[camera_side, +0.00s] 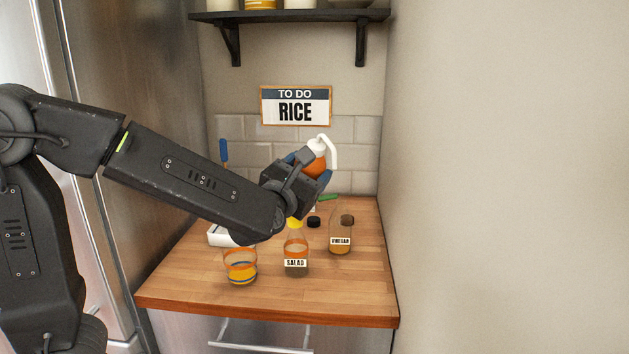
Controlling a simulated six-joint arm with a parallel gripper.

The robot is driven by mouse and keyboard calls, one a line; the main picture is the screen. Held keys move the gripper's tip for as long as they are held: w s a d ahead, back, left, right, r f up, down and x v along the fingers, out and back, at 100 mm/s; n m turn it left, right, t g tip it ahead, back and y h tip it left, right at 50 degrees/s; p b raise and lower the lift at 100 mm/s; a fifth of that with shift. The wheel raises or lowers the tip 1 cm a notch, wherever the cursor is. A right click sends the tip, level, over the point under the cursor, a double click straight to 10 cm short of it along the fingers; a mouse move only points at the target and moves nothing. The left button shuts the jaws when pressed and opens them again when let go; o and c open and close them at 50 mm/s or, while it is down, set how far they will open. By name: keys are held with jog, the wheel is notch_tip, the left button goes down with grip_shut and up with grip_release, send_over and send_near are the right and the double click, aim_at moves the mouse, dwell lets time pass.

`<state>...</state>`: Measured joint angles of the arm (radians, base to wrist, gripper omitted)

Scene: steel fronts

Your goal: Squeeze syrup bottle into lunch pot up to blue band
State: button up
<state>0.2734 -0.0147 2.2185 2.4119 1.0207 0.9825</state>
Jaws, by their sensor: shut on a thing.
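My gripper (312,172) is shut on an orange bottle with a white top and a bent white spout (316,163), held above the back of the counter. I take it for the syrup bottle; no label on it shows. The jaws hide much of its body. A clear pot (240,267) stands at the counter's front left, with orange near its rim and yellow-orange contents low inside. The held bottle is well behind, above and to the right of this pot.
A salad bottle (296,257) with a yellow top and a vinegar bottle (341,236) stand right of the pot. A small black cap (314,221) lies behind them. A white tray (218,238) is partly hidden by my arm. The counter's front right (365,290) is clear.

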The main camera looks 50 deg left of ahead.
jog(key=s+a+n+g+y, duration=0.45)
jog(key=s+a+y, duration=0.2)
jog(key=a, duration=0.45)
jog(key=s+a+n+g+y, duration=0.45)
jog(key=s+a+g, duration=0.2)
jog(key=a, duration=0.55)
notch_tip(320, 180, down, 15)
jog(key=shift+d+t+y, duration=0.25)
jog(key=shift+t+y, duration=0.05)
jog(key=shift+t, duration=0.1)
jog(key=shift+o, duration=0.7)
jog(key=shift+c, duration=1.2)
jog(key=shift+c, duration=0.4)
